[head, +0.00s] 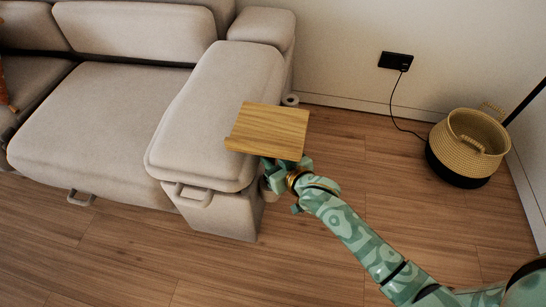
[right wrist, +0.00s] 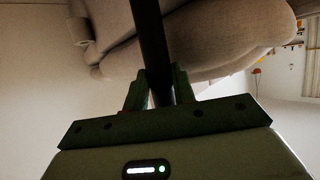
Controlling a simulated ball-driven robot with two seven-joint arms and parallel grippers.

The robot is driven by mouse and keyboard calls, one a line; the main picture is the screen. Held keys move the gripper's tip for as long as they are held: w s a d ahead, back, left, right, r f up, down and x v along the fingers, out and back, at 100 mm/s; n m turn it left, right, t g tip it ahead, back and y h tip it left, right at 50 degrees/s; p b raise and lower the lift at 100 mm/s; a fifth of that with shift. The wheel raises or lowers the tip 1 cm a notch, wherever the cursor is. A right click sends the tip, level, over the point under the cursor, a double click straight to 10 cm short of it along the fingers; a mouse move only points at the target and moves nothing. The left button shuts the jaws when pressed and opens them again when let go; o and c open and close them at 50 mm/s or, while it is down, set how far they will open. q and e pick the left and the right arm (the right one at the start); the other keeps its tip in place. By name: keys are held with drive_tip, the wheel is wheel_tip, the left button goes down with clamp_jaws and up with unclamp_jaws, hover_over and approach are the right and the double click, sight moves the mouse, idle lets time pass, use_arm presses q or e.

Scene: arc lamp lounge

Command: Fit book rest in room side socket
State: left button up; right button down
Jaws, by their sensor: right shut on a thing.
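The book rest is a flat wooden board (head: 270,130) with a lipped left edge, in the head view beside and partly in front of the sofa's right armrest. My right gripper (head: 284,168) is just below the board. In the right wrist view, its fingers (right wrist: 159,82) are shut on a dark post (right wrist: 148,35), which runs up out of the picture. The near side of the armrest is partly covered by my gripper, and I cannot tell whether a room side socket is there. My left gripper is not in view.
The grey sofa armrest (head: 215,95) has a handle loop (head: 194,196) at its front. A black wall outlet (head: 396,61) has a cable running to the floor by a woven basket (head: 468,145). The wooden floor (head: 200,270) in front is clear.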

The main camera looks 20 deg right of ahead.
use_arm(q)
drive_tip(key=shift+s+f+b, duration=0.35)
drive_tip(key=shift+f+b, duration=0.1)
drive_tip(key=shift+b, duration=0.1)
use_arm(e)
drive_tip(key=shift+f, duration=1.2)
drive_tip(key=c, duration=1.1)
unclamp_jaws()
drive_tip(key=shift+s, duration=0.1)
use_arm(q)
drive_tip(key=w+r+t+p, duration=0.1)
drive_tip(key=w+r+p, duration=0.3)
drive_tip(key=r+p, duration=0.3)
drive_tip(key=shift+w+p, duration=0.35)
drive_tip(key=shift+p, duration=0.55)
use_arm(e)
drive_tip(key=v, duration=1.6)
drive_tip(key=shift+d+r, duration=0.15)
drive_tip(key=shift+d, duration=0.05)
